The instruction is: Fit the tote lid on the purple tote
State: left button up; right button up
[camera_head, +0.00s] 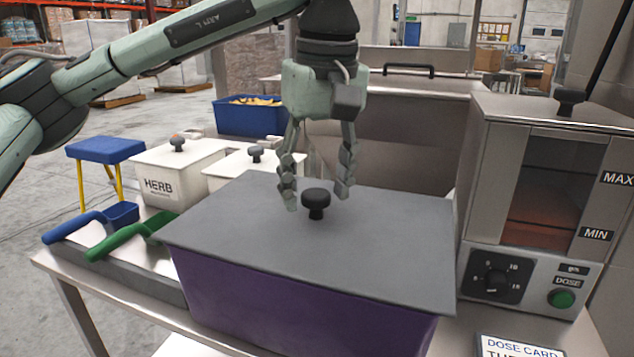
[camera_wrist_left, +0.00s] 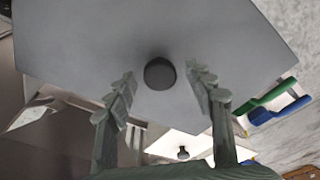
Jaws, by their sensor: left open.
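The purple tote (camera_head: 290,309) stands on the steel bench in the head view. The grey tote lid (camera_head: 385,240) lies over its top, with a black knob (camera_head: 316,204) near the middle. My left gripper (camera_head: 318,200) is open above the lid, its fingers pointing down on either side of the knob. In the left wrist view the knob (camera_wrist_left: 160,73) appears between and just beyond the open fingers (camera_wrist_left: 160,88), and the lid (camera_wrist_left: 110,40) fills the upper part. Whether the lid is fully seated all round cannot be told. My right gripper is not in view.
A dosing machine (camera_head: 520,265) with a dial and green button stands close at right. White lidded bins (camera_head: 172,172), one labelled HERB, stand behind at left. Blue (camera_head: 80,226) and green (camera_head: 120,240) scoops lie left of the tote. A dose card (camera_head: 515,346) lies front right.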

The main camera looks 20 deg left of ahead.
aim_at(319, 195)
pick_arm(q)
jog(key=shift+r, duration=0.1)
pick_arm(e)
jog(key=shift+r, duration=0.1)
pick_arm(q)
jog(key=shift+r, duration=0.35)
jog(key=r, duration=0.3)
jog(key=shift+s+d+r, duration=0.15)
jog(key=shift+d+r, duration=0.05)
jog(key=shift+r, duration=0.1)
notch_tip(319, 195, up, 8)
jog(key=s+p, duration=0.1)
jog(key=shift+d+f, duration=0.2)
jog(key=shift+d, duration=0.2)
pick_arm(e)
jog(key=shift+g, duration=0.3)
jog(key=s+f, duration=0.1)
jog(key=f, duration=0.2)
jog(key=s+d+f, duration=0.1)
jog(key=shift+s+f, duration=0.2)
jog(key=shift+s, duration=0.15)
